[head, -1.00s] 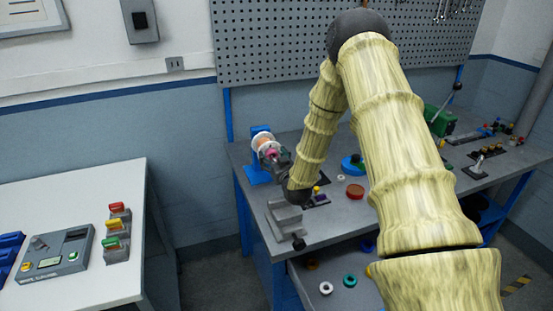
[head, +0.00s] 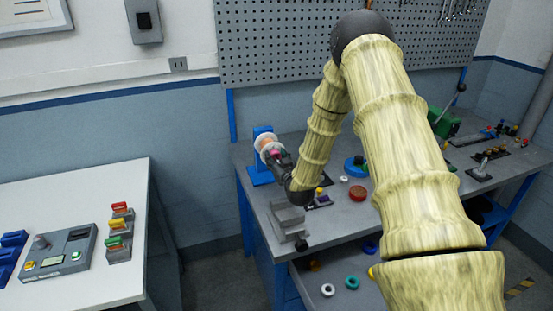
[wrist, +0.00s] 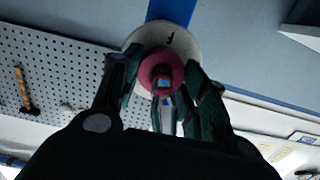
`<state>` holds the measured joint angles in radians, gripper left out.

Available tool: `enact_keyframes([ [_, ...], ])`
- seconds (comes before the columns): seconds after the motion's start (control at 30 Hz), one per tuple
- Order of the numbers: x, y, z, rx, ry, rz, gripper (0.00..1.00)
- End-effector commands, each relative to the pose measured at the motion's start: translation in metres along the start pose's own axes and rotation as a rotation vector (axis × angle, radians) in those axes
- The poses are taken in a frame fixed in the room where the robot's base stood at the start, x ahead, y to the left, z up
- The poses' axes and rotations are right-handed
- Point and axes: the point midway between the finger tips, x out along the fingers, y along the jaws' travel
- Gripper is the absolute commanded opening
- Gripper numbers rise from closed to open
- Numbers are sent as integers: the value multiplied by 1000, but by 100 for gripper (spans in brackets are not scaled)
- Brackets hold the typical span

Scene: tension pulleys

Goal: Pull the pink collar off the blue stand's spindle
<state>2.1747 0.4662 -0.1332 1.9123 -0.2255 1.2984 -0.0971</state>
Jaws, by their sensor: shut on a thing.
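The pink collar (wrist: 161,72) is a thick ring between the fingers of my gripper (wrist: 162,92) in the wrist view. The fingers are shut on it from both sides. A small blue and pale piece shows at its centre, perhaps the spindle end. A white disc (wrist: 146,36) is right behind the collar. In the head view, the blue stand (head: 261,175) is at the table's back left corner, with the white-rimmed orange spool (head: 266,143) on it. The collar (head: 276,153) shows small there, partly hidden by my gripper (head: 281,157). I cannot tell whether collar and disc touch.
A grey block fixture (head: 288,220) stands at the table's front left edge, below my wrist. A red disc (head: 357,193) and a blue round part (head: 353,167) lie to the right. A pegboard (head: 290,45) is on the wall behind. Loose rings lie on the lower shelf (head: 330,275).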

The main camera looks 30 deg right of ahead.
Motion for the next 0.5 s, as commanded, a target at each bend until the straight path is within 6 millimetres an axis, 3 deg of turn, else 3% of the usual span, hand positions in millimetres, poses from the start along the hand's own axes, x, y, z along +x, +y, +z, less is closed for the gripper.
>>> enact_keyframes([
  [0.5, -8, 0, 1, 0, -2, 0, 20],
])
